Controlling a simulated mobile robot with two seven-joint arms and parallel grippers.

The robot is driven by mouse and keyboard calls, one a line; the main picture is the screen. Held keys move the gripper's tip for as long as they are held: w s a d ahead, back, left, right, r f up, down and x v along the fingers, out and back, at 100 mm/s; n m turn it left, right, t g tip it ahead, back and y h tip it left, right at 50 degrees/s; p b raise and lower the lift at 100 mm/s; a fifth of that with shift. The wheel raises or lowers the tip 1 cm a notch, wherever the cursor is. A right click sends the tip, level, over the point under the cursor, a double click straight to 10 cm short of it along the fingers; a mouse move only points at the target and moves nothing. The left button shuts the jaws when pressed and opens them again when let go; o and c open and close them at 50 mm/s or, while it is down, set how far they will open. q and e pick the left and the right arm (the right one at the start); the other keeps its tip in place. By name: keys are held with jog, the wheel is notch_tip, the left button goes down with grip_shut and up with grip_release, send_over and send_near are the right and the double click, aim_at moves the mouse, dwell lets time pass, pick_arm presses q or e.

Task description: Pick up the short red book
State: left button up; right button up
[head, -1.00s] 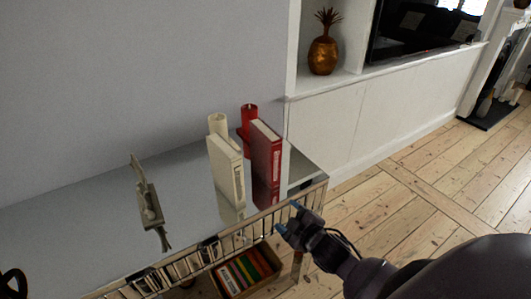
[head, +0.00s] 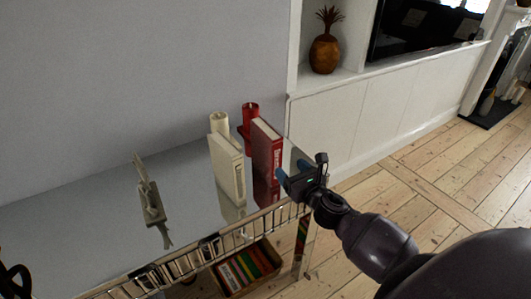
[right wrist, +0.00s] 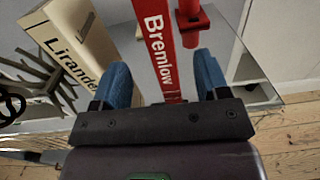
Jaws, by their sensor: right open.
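The short red book (head: 265,152) stands upright on the glossy shelf top, next to a cream book (head: 226,166). In the right wrist view the red book (right wrist: 165,50), its spine reading "Bremlow", stands ahead between the two blue fingers. My right gripper (head: 294,172) is open and empty, at the shelf's right end just right of the red book. The right wrist view shows the gripper (right wrist: 163,82) with its fingers well apart. The cream book (right wrist: 75,45) reads "Lirander" there and lies left of the left finger. My left gripper is not seen.
A red candle holder (head: 249,115) and a cream one (head: 219,123) stand behind the books. A small sculpture (head: 151,203) stands left on the shelf top (head: 100,215). A metal rail (head: 235,236) runs along its front edge. A box of books (head: 246,268) sits below.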

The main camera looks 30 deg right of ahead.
aim_at(265, 152)
jog(key=shift+w+f, duration=0.15)
jog(key=shift+w, duration=5.25)
grip_shut()
